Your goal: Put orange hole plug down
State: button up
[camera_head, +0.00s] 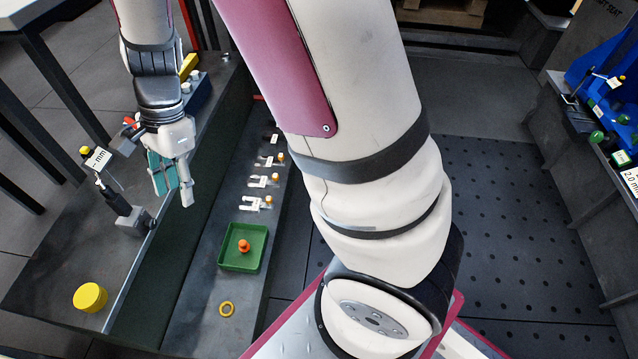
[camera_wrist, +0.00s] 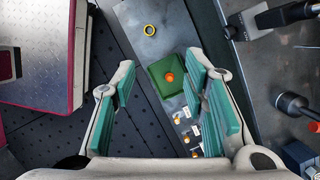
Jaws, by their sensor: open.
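The orange hole plug (camera_head: 244,246) sits in the green tray (camera_head: 225,265) on the grey bench ledge. In the wrist view the plug (camera_wrist: 169,77) shows inside the green tray (camera_wrist: 157,90), beyond the fingers and nearer the right one. My gripper (camera_head: 175,185) has its teal-padded fingers apart with nothing between them. In the head view it hangs above the dark worktop, up and to the left of the tray, apart from the plug. In the wrist view the open gripper (camera_wrist: 162,95) spans the middle.
A yellow ring (camera_head: 227,309) lies below the tray. Several white pieces with small orange parts (camera_head: 262,181) line the ledge above it. A yellow cylinder (camera_head: 90,297) and a black stand with a label (camera_head: 120,205) stand on the left worktop.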

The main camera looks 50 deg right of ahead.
jog(key=s+d+r+n, duration=0.2)
jog(key=s+r+n, duration=0.6)
jog(key=s+r, duration=0.5)
jog(key=s+d+r+n+h, duration=0.1)
jog(key=s+d+n, duration=0.1)
jog(key=s, duration=0.3)
jog(key=s+d+r+n+h, duration=0.1)
jog(key=s+d+n, duration=0.1)
jog(key=s, duration=0.3)
jog(key=s+d+r+n+t+h, duration=0.1)
jog(key=s+d+n, duration=0.1)
jog(key=s, duration=0.3)
jog(key=shift+r+n, duration=0.2)
jog(key=shift+n, duration=0.7)
